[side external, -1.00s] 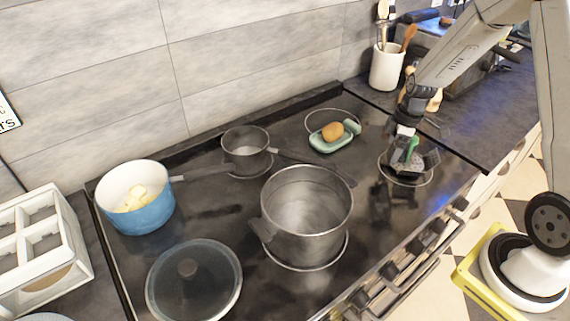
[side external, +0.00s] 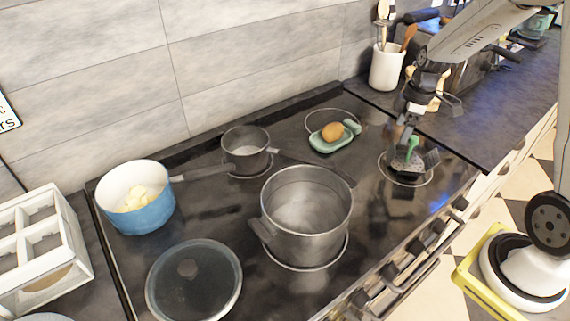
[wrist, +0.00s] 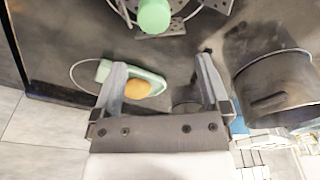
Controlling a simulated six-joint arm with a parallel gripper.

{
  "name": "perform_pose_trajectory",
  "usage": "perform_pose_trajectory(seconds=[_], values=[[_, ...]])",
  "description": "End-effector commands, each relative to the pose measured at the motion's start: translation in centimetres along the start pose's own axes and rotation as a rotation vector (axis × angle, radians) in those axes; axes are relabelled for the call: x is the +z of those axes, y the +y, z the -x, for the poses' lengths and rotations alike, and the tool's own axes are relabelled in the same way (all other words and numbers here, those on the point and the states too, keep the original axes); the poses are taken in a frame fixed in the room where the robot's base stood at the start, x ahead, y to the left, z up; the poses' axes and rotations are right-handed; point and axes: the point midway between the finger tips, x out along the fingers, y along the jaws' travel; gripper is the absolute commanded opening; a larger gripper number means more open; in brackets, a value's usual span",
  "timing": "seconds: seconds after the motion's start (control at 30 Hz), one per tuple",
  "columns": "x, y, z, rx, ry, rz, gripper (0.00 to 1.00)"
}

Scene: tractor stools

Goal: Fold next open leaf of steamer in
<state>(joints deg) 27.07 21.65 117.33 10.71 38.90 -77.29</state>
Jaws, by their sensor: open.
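The steamer (side external: 405,166) is a small grey perforated basket with a green centre post (side external: 411,147). It sits on the burner at the right end of the stove. At least one dark leaf (side external: 431,158) stands out at its right side. In the wrist view the green post (wrist: 154,16) and part of a perforated leaf (wrist: 166,29) show at the top edge; the rest is cut off. My gripper (wrist: 161,62) is open with nothing between its fingers. In the side view my gripper (side external: 413,127) is just above the steamer; whether it touches a leaf cannot be told.
A green dish (side external: 325,143) with an egg-like brown item (side external: 332,131) lies left of the steamer. A large steel pot (side external: 306,215), a small saucepan (side external: 246,150), a blue pot (side external: 137,199) and a lid (side external: 193,281) occupy the stove. A utensil crock (side external: 387,67) stands behind.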

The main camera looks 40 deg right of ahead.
Motion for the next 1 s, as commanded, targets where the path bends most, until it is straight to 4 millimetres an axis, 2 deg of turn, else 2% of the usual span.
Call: perform_pose_trajectory(seconds=[0.03, 0.2, 0.27, 0.3, 0.5, 0.6, 0.77, 1.0], values=[[-0.1, 0.0, 0.0, 0.000, 0.000, 0.001, 0.78], [-1.3, 0.1, 0.7, -0.006, -0.018, 0.009, 0.24], [-2.2, 0.2, 1.2, -0.011, -0.032, 0.014, 0.05], [-2.9, 0.2, 1.7, -0.012, -0.045, 0.016, 0.00], [-6.2, 0.2, 4.1, -0.010, -0.124, 0.012, 0.00], [-7.2, 0.1, 4.9, -0.003, -0.154, 0.006, 0.00], [-7.5, 0.1, 5.3, 0.001, -0.168, -0.001, 0.00], [-7.4, 0.1, 4.8, -0.002, -0.168, -0.001, 0.00]])
